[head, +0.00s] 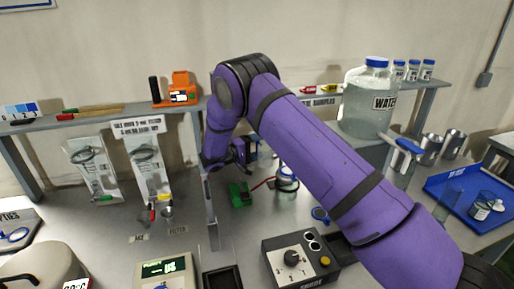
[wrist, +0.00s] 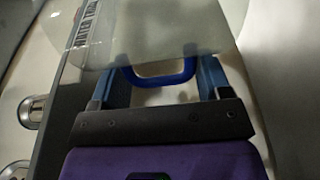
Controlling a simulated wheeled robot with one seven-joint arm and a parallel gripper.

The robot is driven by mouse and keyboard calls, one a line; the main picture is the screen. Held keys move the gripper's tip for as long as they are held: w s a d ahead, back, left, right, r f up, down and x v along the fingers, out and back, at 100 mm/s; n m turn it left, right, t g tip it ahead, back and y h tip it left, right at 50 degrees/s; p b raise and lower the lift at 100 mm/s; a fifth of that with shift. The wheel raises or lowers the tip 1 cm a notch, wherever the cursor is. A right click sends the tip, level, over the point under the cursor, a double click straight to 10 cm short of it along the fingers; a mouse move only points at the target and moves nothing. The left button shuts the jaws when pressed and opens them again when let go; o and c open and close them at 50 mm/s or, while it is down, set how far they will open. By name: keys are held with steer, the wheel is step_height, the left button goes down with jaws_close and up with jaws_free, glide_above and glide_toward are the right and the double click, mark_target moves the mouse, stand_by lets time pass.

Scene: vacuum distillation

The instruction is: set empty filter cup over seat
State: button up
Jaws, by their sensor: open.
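My gripper (head: 254,147) is over the back of the bench in the head view, small and partly hidden by my arm. In the wrist view its two blue fingers (wrist: 165,72) are apart. A blue loop (wrist: 160,80) shows between them; I cannot tell what it belongs to or whether the fingers touch it. A large pale translucent body lies beyond it. In the head view a small glass vessel (head: 287,180) with a blue band stands below and right of my gripper, with a red hose running to it. I cannot clearly identify the filter cup or its seat.
A green block (head: 240,194) stands left of the vessel. A black control box (head: 300,258) is in front. A water jug (head: 368,98) stands on the shelf at right. A blue tray (head: 455,195) is far right. Small tools hang and stand at left.

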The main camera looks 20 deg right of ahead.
mark_target(266, 159)
steer(key=shift+c, duration=0.5)
steer(key=c, duration=0.9)
steer(key=shift+s+a+n+t+y, duration=0.2)
steer(key=shift+s+n+t, duration=0.25)
steer(key=shift+t, duration=0.3)
steer(key=shift+s+a+n+t+y, duration=0.15)
steer(key=shift+s+n+t+y, duration=0.2)
steer(key=shift+n+t, duration=0.3)
steer(key=shift+s+a+n+t+y, duration=0.15)
steer(key=shift+s+n+t+y, duration=0.2)
steer(key=shift+t, duration=0.45)
steer(key=s+n+t+y, duration=0.1)
steer(key=n+t+y, duration=0.1)
steer(key=s+n+t+y, duration=0.1)
steer(key=s+n+t, duration=0.1)
steer(key=t, duration=0.1)
steer(key=shift+s+n+y, duration=0.25)
steer(key=shift+y, duration=0.15)
steer(key=n+t+y, duration=0.1)
steer(key=s+n+t+y, duration=0.1)
steer(key=shift+s+d+y, duration=0.2)
steer(key=shift+s+y, duration=0.1)
steer(key=shift+y, duration=0.1)
steer(key=shift+o, duration=0.2)
steer(key=shift+s+d, duration=0.25)
steer(key=shift+s, duration=0.25)
steer(key=shift+s+d, duration=0.25)
steer(key=shift+s, duration=0.25)
steer(key=shift+s+d, duration=0.9)
steer(key=shift+s, duration=0.15)
